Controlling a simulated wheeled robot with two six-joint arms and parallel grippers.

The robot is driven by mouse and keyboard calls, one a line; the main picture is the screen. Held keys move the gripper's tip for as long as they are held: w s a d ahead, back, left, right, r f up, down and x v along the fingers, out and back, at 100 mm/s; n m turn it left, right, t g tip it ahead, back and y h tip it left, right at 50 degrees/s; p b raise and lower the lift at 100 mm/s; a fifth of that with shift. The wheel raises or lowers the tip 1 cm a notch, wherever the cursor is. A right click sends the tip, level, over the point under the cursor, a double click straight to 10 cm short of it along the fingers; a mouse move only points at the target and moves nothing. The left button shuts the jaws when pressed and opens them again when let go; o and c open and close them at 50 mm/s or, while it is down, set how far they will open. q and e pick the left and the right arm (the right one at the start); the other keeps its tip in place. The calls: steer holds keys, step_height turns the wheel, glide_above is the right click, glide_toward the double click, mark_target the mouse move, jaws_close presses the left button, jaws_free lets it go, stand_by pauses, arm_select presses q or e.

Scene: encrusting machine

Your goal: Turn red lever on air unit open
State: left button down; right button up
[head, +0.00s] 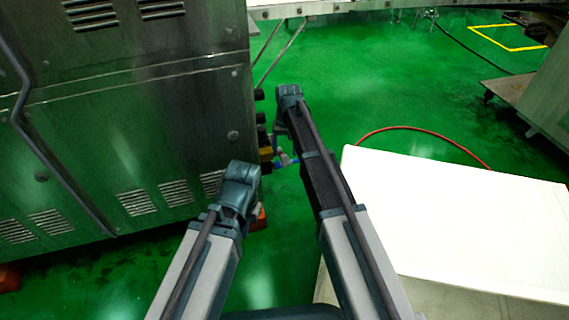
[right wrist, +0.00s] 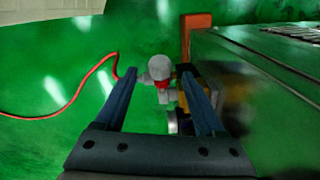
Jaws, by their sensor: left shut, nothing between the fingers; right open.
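The air unit is partly visible in the right wrist view as a pale grey rounded fitting (right wrist: 160,68) beside a yellow block (right wrist: 184,78). A small red part (right wrist: 161,88), likely the red lever, sits on the fitting. My right gripper (right wrist: 158,76) is open, with the fitting and red part appearing between its fingers; I cannot tell whether it touches them. In the head view my right gripper (head: 282,130) is beside the machine's edge, near the yellow block (head: 265,154), and covers much of the unit. My left gripper (head: 240,178) is shut and empty, nearer to me.
The large metal machine (head: 130,120) fills the left of the head view. A white-topped box (head: 460,220) stands on the right. An orange post (right wrist: 186,38) rises behind the unit.

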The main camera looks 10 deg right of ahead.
mark_target(284, 155)
step_height(284, 155, down, 3)
steer(key=shift+f+b, duration=0.1)
steer(key=shift+b, duration=0.95)
arm_select(q)
step_height(284, 155, down, 3)
steer(key=shift+f, duration=0.1)
arm_select(e)
steer(key=shift+c, duration=0.3)
jaws_close()
steer(key=shift+w+a, duration=0.1)
